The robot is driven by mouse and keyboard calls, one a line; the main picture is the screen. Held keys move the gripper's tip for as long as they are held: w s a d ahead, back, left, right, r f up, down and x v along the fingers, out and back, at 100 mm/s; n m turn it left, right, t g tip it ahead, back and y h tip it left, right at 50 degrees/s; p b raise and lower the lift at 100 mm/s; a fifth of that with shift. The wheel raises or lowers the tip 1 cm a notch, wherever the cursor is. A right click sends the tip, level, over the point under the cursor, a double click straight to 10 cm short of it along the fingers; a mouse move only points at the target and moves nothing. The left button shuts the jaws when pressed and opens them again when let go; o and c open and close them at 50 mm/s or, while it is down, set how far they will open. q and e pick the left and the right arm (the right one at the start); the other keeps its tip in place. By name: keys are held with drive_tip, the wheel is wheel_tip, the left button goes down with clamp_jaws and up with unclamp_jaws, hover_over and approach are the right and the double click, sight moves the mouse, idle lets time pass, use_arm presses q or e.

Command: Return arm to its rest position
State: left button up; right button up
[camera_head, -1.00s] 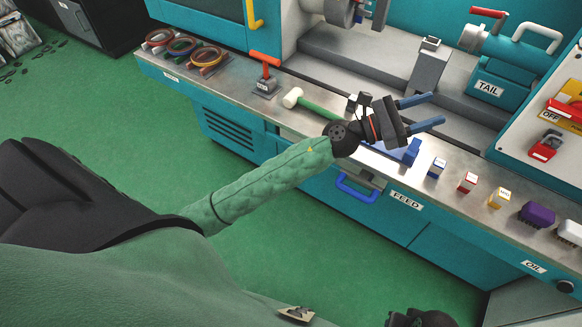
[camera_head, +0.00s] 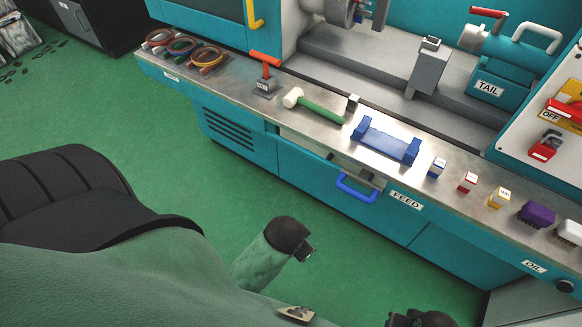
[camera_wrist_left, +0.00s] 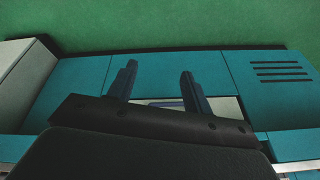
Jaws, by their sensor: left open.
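My left arm (camera_head: 265,262) is drawn back close to my body, over the green floor at the bottom middle of the head view. It ends there in a dark joint, and the fingers do not show in that view. In the left wrist view my left gripper (camera_wrist_left: 158,85) has its two dark fingers spread apart with nothing between them. Beyond them are the teal cabinet front and the green floor.
The metal ledge holds a blue cradle (camera_head: 386,142), a green-handled mallet (camera_head: 318,108), an orange-topped lever (camera_head: 266,72), several small boxes and a purple block (camera_head: 537,214). A blue handle (camera_head: 356,188) sticks out from the teal cabinet (camera_head: 235,140). The floor before it is clear.

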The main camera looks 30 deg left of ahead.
use_arm(q)
drive_tip(key=s+d+f+n+g+h, duration=0.1)
drive_tip(key=s+g, duration=0.1)
drive_tip(key=s, duration=0.4)
drive_tip(key=shift+d+n+g, duration=0.15)
drive_tip(key=shift+n+g, duration=0.15)
